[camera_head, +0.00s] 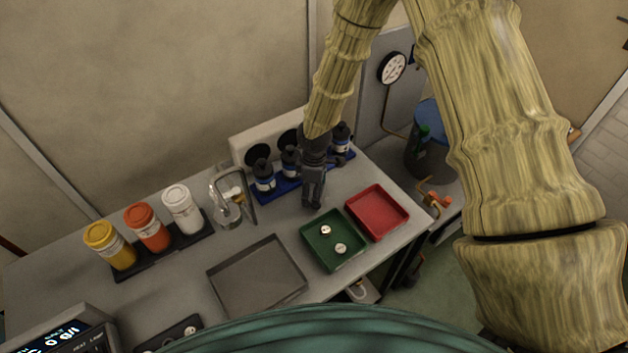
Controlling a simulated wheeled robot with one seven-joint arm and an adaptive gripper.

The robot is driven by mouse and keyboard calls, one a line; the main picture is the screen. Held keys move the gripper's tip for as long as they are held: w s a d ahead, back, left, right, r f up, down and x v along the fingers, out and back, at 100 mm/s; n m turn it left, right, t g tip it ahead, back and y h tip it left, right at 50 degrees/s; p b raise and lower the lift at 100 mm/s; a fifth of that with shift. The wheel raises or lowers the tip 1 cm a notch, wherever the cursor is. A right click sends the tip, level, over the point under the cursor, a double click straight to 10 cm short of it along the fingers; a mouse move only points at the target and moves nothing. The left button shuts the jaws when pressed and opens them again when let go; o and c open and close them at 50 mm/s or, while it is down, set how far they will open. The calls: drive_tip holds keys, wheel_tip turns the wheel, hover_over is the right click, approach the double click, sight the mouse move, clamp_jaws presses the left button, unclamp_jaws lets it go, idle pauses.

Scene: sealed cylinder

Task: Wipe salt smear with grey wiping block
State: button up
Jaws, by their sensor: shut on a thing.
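My gripper (313,192) is at the end of the bamboo-like arm, pointing down over the back of the bench. It is left of the red tray, behind the green tray and in front of the dark bottles. It is shut on a small dark grey thing, seemingly the grey wiping block, mostly hidden by the fingers and hard to tell from them. I cannot make out whether the block touches the bench. I cannot make out a salt smear on the grey bench top (285,225).
A green tray (318,262) holds two small white round pieces. A red tray (378,232) and a shallow grey tray (240,310) look empty. Dark bottles (264,178) stand in a blue rack. Glassware (226,205) and yellow, orange and white-lidded jars (182,212) stand left.

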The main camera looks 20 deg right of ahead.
sight(322, 189)
drive_tip(key=shift+s+f, duration=0.3)
drive_tip(key=shift+f, duration=0.25)
drive_tip(key=shift+s+d+f, duration=0.15)
drive_tip(key=shift+s, duration=0.05)
drive_tip(key=shift+w+d, duration=0.35)
drive_tip(key=shift+d, duration=0.2)
drive_tip(key=shift+w+d, duration=0.35)
drive_tip(key=shift+d, duration=0.2)
drive_tip(key=shift+c, duration=0.4)
drive_tip(key=shift+w+d+f, duration=0.1)
drive_tip(key=shift+d+f, duration=0.05)
drive_tip(key=shift+d, duration=0.45)
drive_tip(key=shift+a, duration=0.55)
drive_tip(key=shift+s+a, duration=0.35)
drive_tip(key=shift+a, duration=0.2)
drive_tip(key=shift+s+a, duration=0.3)
drive_tip(key=shift+a, duration=0.25)
drive_tip(key=r+p, duration=0.1)
drive_tip(key=r, duration=0.1)
drive_tip(key=r+p, duration=0.1)
drive_tip(key=r, duration=0.1)
drive_tip(key=r+p, duration=0.1)
drive_tip(key=r, duration=0.1)
drive_tip(key=shift+a, duration=0.25)
drive_tip(key=shift+r+p, duration=0.8)
drive_tip(key=shift+r, duration=0.35)
